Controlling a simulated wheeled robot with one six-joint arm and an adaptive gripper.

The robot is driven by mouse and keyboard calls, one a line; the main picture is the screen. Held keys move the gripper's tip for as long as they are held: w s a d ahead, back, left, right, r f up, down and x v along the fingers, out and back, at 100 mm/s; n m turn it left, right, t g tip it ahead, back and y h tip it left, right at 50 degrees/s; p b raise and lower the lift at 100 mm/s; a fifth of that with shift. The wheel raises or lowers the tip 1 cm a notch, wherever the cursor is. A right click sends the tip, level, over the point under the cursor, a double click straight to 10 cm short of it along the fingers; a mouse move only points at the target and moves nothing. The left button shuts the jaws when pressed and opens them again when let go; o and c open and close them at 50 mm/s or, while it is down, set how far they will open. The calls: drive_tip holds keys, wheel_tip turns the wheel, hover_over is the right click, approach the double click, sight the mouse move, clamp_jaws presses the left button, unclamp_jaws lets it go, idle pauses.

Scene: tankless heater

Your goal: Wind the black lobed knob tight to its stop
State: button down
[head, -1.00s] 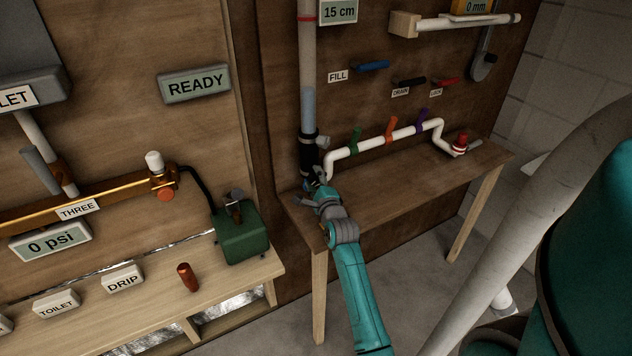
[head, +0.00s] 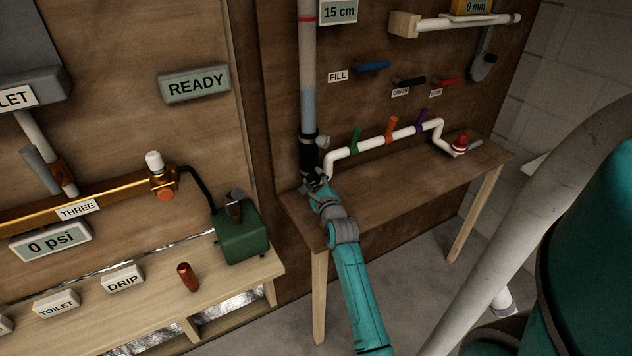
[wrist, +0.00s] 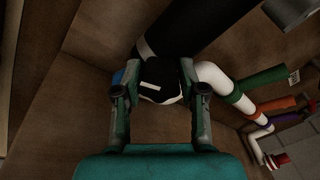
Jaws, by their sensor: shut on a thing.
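The black lobed knob (wrist: 160,76) sits between my gripper's fingers in the wrist view, with a white mark on its face. My gripper (wrist: 160,92) is shut on it, one finger on each side. In the head view my gripper (head: 314,184) is at the foot of the clear standpipe, by its black lower fitting (head: 312,158). There the knob is mostly hidden by my gripper. The black fitting also shows behind the knob in the wrist view (wrist: 190,28).
A white pipe (head: 372,144) with green, orange and purple handles runs right from the fitting, close to my gripper. Blue, black and red levers are on the board above. The wooden shelf (head: 400,185) below is mostly clear. A green box (head: 241,236) stands on the left bench.

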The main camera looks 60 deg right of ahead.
drive_tip(key=m, duration=0.3)
drive_tip(key=shift+m, duration=0.3)
drive_tip(key=m, duration=0.3)
drive_tip(key=shift+m, duration=0.4)
drive_tip(key=shift+w, duration=0.1)
drive_tip(key=c, duration=0.8)
unclamp_jaws()
drive_tip(key=shift+c, duration=0.2)
drive_tip(key=n, duration=0.3)
drive_tip(key=shift+n, duration=1.6)
